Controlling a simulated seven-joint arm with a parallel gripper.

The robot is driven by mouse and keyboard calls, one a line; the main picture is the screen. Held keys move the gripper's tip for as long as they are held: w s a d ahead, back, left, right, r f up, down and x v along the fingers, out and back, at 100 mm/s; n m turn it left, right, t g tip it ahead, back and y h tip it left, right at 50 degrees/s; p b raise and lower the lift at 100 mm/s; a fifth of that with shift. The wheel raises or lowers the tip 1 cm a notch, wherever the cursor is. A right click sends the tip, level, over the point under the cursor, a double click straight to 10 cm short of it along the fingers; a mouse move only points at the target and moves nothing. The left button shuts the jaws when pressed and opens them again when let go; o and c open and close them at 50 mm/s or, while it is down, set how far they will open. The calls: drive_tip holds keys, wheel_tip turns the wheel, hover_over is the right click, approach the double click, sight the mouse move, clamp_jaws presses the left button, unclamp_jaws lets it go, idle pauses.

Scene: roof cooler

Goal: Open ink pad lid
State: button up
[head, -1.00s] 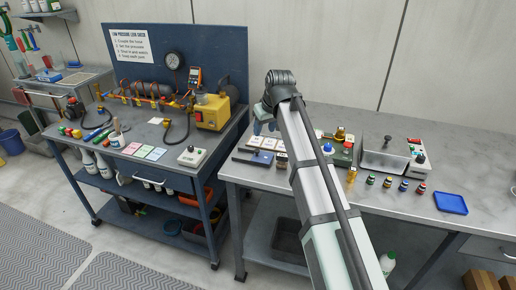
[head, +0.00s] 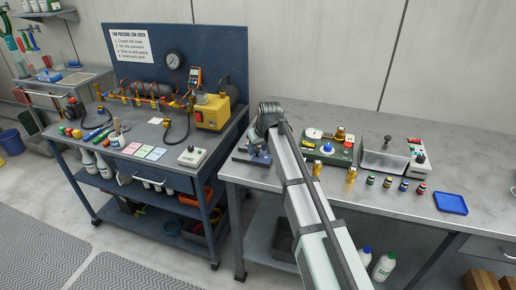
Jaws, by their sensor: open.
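My arm reaches over the left end of the right-hand steel workbench (head: 470,190). My gripper (head: 260,154) points down there, low over the bench top, and is open; its fingertips are small and partly hidden by my arm. A flat dark blue item (head: 243,157), which may be the ink pad, lies at and just left of the gripper. I cannot tell whether its lid is shut or whether the fingers touch it.
Right of my arm stand a green device with a white disc (head: 315,134), brass pieces (head: 351,174), a metal box (head: 383,156), several small ink bottles (head: 387,182) and a blue tray (head: 451,203). A blue cart (head: 150,165) with a yellow pump (head: 212,112) stands left.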

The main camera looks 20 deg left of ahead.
drive_tip(key=shift+f, duration=0.1)
drive_tip(key=shift+c, duration=0.4)
clamp_jaws()
